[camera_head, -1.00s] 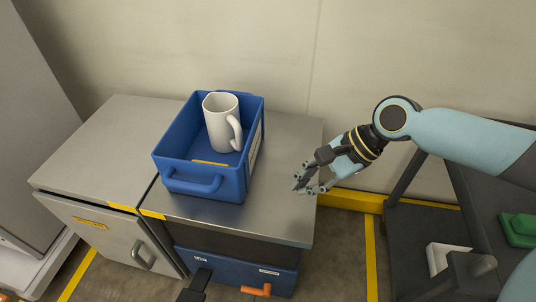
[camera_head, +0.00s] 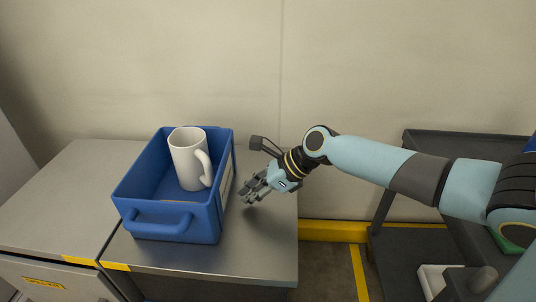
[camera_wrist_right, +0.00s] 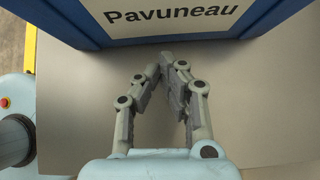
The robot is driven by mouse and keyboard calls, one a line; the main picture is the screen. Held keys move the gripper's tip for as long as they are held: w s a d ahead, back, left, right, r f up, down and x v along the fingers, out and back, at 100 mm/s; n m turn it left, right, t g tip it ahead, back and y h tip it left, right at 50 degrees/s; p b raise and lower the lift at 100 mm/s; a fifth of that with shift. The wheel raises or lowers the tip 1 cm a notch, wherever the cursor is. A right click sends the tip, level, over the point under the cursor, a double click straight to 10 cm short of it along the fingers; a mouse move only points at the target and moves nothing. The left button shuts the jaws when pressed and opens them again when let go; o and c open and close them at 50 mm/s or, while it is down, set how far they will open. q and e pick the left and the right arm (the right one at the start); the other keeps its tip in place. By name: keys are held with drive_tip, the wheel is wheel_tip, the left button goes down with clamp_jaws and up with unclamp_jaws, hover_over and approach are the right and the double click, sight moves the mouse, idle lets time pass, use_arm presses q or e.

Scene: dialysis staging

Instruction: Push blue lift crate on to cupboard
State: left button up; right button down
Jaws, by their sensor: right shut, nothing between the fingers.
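The blue lift crate (camera_head: 170,224) stands upright on the right-hand metal top (camera_head: 258,246), its left side close to the seam with the cupboard (camera_head: 48,215) on the left. Part of the seam is hidden by the crate. A white mug (camera_head: 188,160) stands inside the crate. My right gripper (camera_head: 247,192) is shut and empty, just right of the crate's labelled side. In the right wrist view, its fingertips (camera_wrist_right: 172,62) point at the crate wall (camera_wrist_right: 270,18), close to it; I cannot tell whether they touch. My left gripper is not in view.
The cupboard top left of the crate is clear. A wall (camera_head: 400,70) runs behind both tops. A dark cart (camera_head: 460,145) stands at the right, under my right arm. Yellow tape (camera_head: 359,272) marks the floor.

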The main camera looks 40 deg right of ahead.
drive_tip(key=shift+w+a, duration=0.65)
drive_tip(key=shift+w, duration=0.1)
